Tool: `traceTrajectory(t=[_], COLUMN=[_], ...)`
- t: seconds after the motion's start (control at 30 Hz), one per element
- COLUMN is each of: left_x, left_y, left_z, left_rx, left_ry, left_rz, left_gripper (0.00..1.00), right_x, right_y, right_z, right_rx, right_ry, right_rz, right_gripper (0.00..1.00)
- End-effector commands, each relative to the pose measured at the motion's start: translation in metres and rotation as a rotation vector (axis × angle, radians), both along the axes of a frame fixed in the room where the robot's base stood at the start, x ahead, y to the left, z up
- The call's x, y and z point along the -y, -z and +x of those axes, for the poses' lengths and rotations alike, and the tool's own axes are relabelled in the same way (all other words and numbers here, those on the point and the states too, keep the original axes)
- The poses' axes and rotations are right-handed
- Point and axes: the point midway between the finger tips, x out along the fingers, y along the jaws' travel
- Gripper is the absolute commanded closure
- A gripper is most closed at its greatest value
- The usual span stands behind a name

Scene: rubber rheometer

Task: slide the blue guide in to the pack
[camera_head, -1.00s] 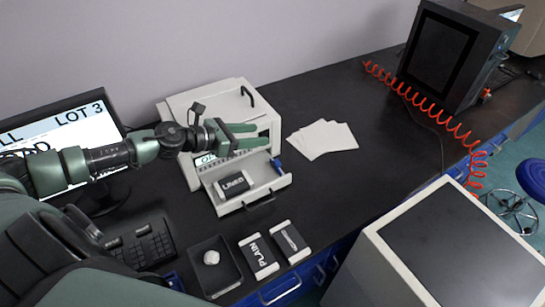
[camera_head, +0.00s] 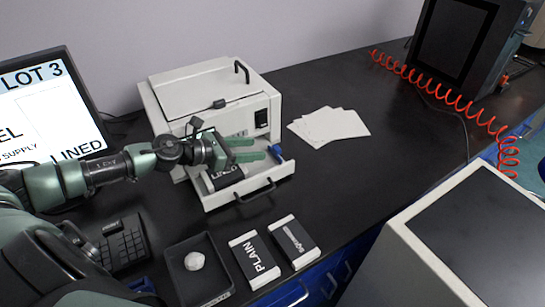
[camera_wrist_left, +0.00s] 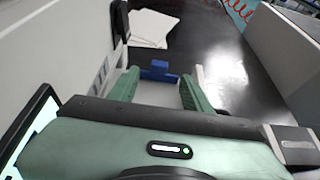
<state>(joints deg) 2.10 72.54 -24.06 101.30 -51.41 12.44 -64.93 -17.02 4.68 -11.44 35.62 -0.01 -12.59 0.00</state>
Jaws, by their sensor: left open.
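The blue guide (camera_head: 276,151) is a small block at the right side of the pulled-out tray (camera_head: 245,200) of the white machine. It also shows in the left wrist view (camera_wrist_left: 158,71), ahead of and between my fingers. The pack marked LINED (camera_head: 225,179) lies in the tray, to the left of the guide, partly hidden by my gripper. My left gripper (camera_head: 267,150) is over the tray, with its green fingers apart and pointing toward the guide. My right gripper is not in view.
The white machine (camera_head: 205,85) stands behind the tray. White sheets (camera_head: 328,126) lie to the right. A PLAIN pack (camera_head: 253,262), another pack (camera_head: 293,243) and a black bin (camera_head: 175,278) are in front. A monitor (camera_head: 45,105) is at left. The bench right of the tray is clear.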

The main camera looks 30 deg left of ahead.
Motion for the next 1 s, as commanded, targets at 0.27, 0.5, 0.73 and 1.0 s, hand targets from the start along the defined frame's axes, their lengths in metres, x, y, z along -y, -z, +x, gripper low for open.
traceTrajectory(t=[0.27,0.5,0.73,1.0], left_x=[0.010,0.028,0.036,0.037], left_y=[0.004,0.019,0.029,0.030], left_z=[0.018,0.047,0.061,0.061], left_rx=[0.004,0.002,0.000,0.000], left_ry=[-0.002,0.000,-0.001,0.000], left_rz=[-0.004,-0.005,-0.002,-0.001], left_gripper=[0.51,0.51,0.51,0.51], right_x=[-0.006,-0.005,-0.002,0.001], right_y=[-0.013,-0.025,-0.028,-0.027], right_z=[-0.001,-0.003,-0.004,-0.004], right_rx=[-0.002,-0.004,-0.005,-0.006], right_ry=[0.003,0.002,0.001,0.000], right_rz=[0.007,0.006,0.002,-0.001], right_gripper=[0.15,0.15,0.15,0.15])
